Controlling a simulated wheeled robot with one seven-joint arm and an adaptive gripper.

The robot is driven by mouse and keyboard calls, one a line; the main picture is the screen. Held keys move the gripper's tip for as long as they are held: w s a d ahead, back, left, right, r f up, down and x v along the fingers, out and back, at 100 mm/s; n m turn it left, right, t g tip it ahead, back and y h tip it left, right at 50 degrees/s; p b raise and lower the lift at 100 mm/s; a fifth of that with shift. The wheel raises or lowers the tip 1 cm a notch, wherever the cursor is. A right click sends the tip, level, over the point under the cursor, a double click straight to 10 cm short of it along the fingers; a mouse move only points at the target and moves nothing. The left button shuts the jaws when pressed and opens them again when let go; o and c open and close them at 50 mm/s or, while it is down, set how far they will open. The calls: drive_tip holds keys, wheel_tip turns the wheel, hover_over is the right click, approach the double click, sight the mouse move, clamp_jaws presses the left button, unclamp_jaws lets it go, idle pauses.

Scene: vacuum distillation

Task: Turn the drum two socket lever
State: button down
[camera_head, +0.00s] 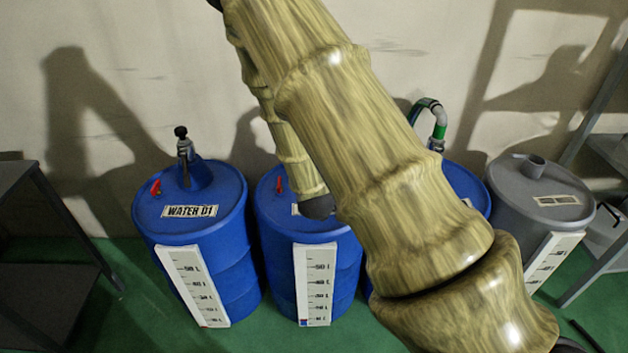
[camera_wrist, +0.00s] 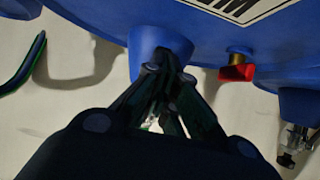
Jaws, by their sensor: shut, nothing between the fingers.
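Drum two is probably the middle blue drum (camera_head: 274,222), partly covered by my arm in the head view. Its small red lever (camera_head: 279,184) stands on the lid, left of my arm. In the wrist view, a blue drum lid (camera_wrist: 110,12) fills the top, with a cone-shaped blue socket (camera_wrist: 143,62) and a red lever on a brass stem (camera_wrist: 237,72) to the socket's right. My gripper (camera_wrist: 165,72) is shut and empty, its fingertips overlapping the socket in the picture; contact is unclear. The lever is apart from the fingers. The head view does not show the fingers.
The WATER 01 drum (camera_head: 196,245) stands to the left, with a fitting (camera_head: 183,145) in its socket. Another blue drum (camera_head: 466,184) with a hose (camera_head: 438,122) and a grey drum (camera_head: 530,215) stand right. Dark shelving (camera_head: 45,240) is at far left.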

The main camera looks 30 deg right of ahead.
drive_tip(key=s+a, duration=0.2)
drive_tip(key=s, duration=0.1)
drive_tip(key=s+a+r, duration=0.1)
drive_tip(key=s+a, duration=0.1)
drive_tip(key=s, duration=0.2)
drive_tip(key=s+a, duration=0.2)
drive_tip(key=s, duration=0.1)
drive_tip(key=shift+s+a+r, duration=0.1)
drive_tip(key=shift+s+r, duration=0.05)
drive_tip(key=shift+r, duration=0.2)
drive_tip(key=shift+f, duration=0.1)
